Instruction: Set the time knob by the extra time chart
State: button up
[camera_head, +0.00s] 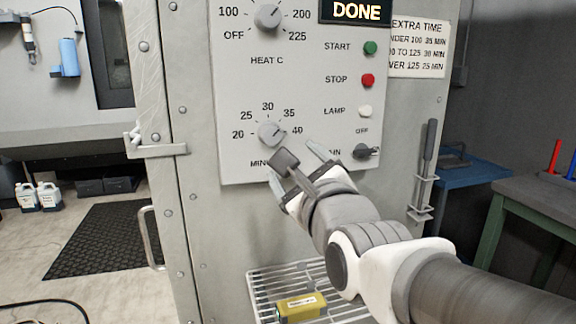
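The time knob (271,133) is a grey dial on the panel's lower left, ringed by the marks 20, 25, 30, 35 and 40. Its pointer seems to lean up and right, towards 35 to 40; the exact setting is hard to read. The extra time chart (418,50) is a white sign right of the panel. Its left edge is partly hidden; its lines read under 100, 35 min; to 125, 30 min; over 125, 25 min.
A yellow device (301,307) lies on a wire rack (262,282) below.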

jog(key=shift+v, duration=1)
jog(key=shift+f, duration=0.1)
jog(key=s+d+f+n+g+h, duration=0.2)
jog(key=s+d+f+n+g, duration=0.55)
jog(key=n, duration=0.55)
jog(key=s+d+f+n+g+h, duration=0.35)
jog(key=s+f+n, duration=0.45)
jog(key=f+n, duration=0.35)
notch_tip(320, 180, up, 23)
jog(key=n+g+p, duration=0.1)
jog(key=p, duration=2.1)
jog(key=shift+s+d+y, duration=0.2)
jog(key=shift+d+y, duration=0.15)
jog(key=shift+d, duration=0.15)
